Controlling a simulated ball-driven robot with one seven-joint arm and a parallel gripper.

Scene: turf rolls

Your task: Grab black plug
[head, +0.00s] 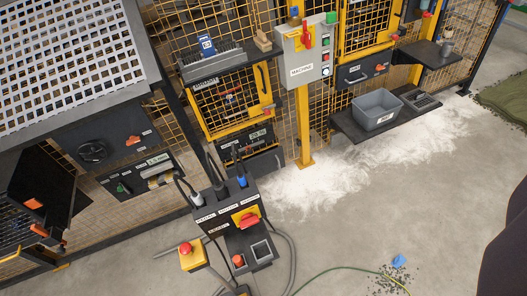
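A black plug (218,190) stands in the middle of a row on top of a dark connector box (229,212) at lower centre. Its cable rises up and back from it. A grey plug (195,196) sits to its left and a blue plug (241,181) to its right, both in the same top face. White labels run along the box front below the plugs, too small to read surely. My gripper is not in the picture, so its distance from the plug does not show.
The box carries a red-and-yellow switch (247,218). A yellow box with a red button (191,256) stands beside it. Yellow-framed mesh cages stand behind. A grey bin (376,109) sits on a shelf. A green cable (340,268) crosses the mostly clear floor at right.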

